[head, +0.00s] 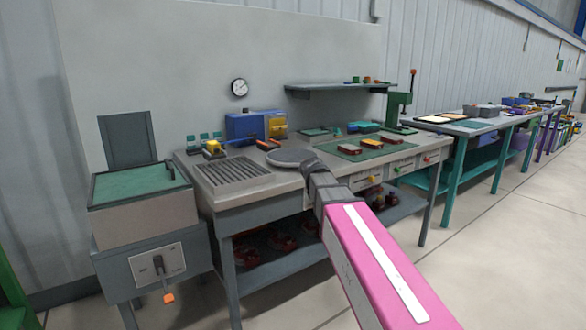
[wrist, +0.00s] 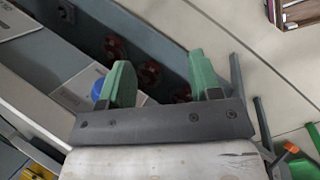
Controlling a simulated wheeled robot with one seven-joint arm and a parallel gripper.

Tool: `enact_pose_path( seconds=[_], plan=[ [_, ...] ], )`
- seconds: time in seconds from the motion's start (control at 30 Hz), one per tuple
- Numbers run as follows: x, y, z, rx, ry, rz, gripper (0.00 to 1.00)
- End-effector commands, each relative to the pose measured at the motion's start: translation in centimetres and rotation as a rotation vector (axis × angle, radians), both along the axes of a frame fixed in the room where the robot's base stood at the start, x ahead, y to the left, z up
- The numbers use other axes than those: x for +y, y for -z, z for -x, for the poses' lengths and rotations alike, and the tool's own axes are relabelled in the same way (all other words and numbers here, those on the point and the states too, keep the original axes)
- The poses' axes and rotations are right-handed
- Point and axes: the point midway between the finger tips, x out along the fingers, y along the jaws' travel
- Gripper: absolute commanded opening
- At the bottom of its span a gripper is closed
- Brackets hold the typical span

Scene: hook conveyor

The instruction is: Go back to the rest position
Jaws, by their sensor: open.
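My gripper (wrist: 163,78) shows in the wrist view with its two green fingers spread apart and nothing between them. Behind the fingers are the bench's dark lower shelf and pale floor. In the head view my pink arm reaches from the lower right toward the front of the grey workbench (head: 250,187). Its dark wrist ends near a round grey disc (head: 290,157); the fingers cannot be made out there.
A cabinet with a green top (head: 140,184) stands left of the bench. A green mat (head: 345,150) with small blocks and a green press (head: 398,105) are on the bench's right. Red round parts (wrist: 150,72) sit on the lower shelf. The floor (head: 500,245) at right is clear.

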Motion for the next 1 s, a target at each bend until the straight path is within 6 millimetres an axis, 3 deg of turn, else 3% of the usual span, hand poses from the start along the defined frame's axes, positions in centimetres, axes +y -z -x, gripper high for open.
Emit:
enact_pose_path(
  seconds=[0.03, 0.2, 0.6, 0.8, 1.0],
  plan=[
    [-0.9, 2.2, 1.3, -0.002, 0.064, -0.032, 0.58],
    [-2.6, 8.2, 4.3, -0.024, 0.293, -0.146, 0.58],
    [-5.9, 19.9, 13.0, -0.039, 0.896, -0.366, 0.58],
    [-6.6, 23.1, 16.3, -0.037, 1.125, -0.426, 0.58],
    [-6.8, 24.0, 17.2, -0.038, 1.208, -0.445, 0.58]
  ],
)
